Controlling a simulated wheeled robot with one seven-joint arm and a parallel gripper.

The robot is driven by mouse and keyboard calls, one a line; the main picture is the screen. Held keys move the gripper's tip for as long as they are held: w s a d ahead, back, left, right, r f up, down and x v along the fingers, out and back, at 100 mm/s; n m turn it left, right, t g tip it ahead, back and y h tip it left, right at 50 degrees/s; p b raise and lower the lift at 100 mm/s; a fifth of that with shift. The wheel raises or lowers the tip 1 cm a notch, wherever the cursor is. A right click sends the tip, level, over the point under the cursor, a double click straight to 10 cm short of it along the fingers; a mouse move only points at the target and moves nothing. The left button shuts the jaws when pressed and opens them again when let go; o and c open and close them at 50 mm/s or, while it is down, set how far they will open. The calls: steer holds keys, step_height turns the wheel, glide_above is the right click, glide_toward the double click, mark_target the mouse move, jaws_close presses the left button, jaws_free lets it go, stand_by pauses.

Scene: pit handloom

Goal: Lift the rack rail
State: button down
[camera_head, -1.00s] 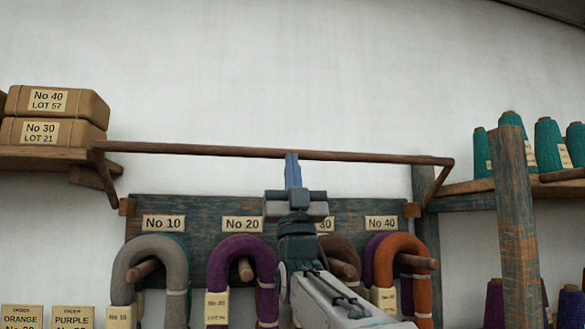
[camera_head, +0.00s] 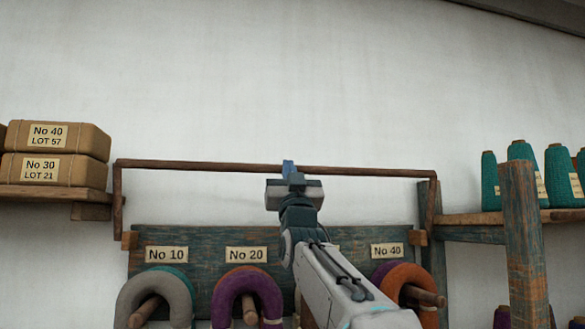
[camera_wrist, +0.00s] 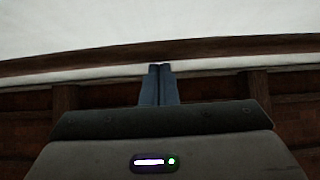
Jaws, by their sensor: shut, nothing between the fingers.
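The rack rail (camera_head: 215,167) is a thin brown wooden bar spanning the rack, with a side arm at each end. Its side arms now look nearly upright above the blue-green peg board (camera_head: 205,238). My gripper (camera_head: 288,167) is at the rail, right of its middle, with its blue fingers overlapping the bar in the head view. In the wrist view, the fingers (camera_wrist: 159,84) are together and empty, and the rail (camera_wrist: 90,60) crosses just beyond their tips. Whether they touch it I cannot tell.
Yarn hanks, including a grey one (camera_head: 160,300), hang on pegs below number labels. Wrapped parcels (camera_head: 80,140) sit on a shelf at left. Teal cones (camera_head: 525,165) stand at right behind a wooden post (camera_head: 523,230). The wall above the rail is clear.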

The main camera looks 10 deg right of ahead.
steer(key=w+r+p, duration=0.2)
steer(key=w+p, duration=0.1)
steer(key=w, duration=0.4)
steer(key=shift+p, duration=0.3)
steer(key=shift+w+f, duration=0.1)
